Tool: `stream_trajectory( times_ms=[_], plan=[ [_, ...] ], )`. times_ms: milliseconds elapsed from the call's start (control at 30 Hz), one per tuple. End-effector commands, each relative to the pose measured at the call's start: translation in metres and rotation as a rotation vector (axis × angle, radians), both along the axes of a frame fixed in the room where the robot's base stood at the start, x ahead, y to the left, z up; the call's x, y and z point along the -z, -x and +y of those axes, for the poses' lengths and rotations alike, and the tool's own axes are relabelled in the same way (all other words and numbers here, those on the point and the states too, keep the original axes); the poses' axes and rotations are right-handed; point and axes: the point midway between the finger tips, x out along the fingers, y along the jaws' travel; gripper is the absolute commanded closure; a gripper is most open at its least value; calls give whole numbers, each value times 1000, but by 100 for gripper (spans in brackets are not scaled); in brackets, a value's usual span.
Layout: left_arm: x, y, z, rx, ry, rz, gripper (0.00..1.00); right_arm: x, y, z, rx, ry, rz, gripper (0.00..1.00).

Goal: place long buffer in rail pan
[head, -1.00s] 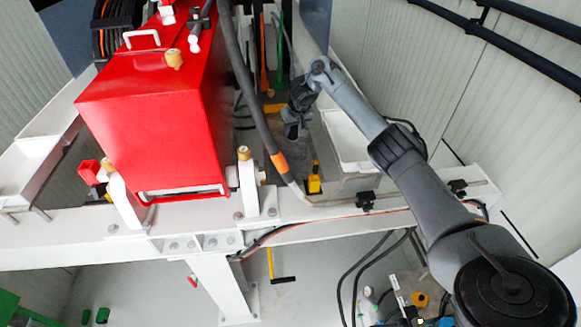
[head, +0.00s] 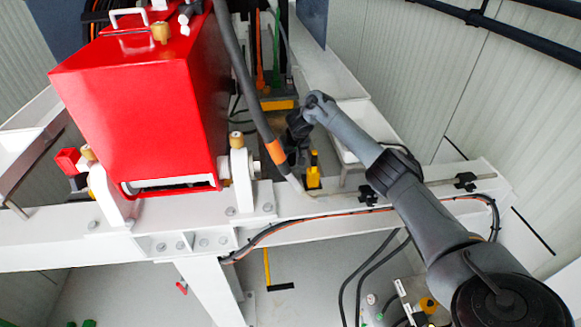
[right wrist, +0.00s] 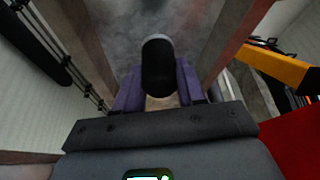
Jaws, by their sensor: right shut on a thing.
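My right gripper (head: 297,148) hangs down just right of the hose's orange band in the head view. In the right wrist view its purple fingers (right wrist: 158,92) are shut on a black, round-ended long piece, which looks like the long buffer (right wrist: 159,64). That piece cannot be told apart from the dark gripper in the head view. A white open pan (head: 352,150), perhaps the rail pan, lies right of the gripper, behind the white beam. My left gripper is not in view.
A red pump housing (head: 135,115) stands on the white beam (head: 325,232) at left. A thick grey hose (head: 245,85) runs close left of my gripper. A yellow and black item (head: 313,172) is just right of it. Cables hang below the beam.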

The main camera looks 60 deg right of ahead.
Motion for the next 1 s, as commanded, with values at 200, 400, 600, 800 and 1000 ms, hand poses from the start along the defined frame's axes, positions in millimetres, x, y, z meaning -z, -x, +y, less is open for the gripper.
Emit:
stream_trajectory(
  times_ms=[200, 400, 600, 800, 1000],
  plan=[
    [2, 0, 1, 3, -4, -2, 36, 13, 0, 0, 1, -1, -1, 92],
    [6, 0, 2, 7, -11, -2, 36, 35, 0, 0, 0, -1, 1, 92],
    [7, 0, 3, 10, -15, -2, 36, 47, -1, 0, 1, 0, -2, 92],
    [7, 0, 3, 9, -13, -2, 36, 47, 0, 0, 1, 0, -2, 92],
    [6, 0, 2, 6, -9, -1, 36, 49, 0, 0, 0, 0, -1, 50]
  ],
)
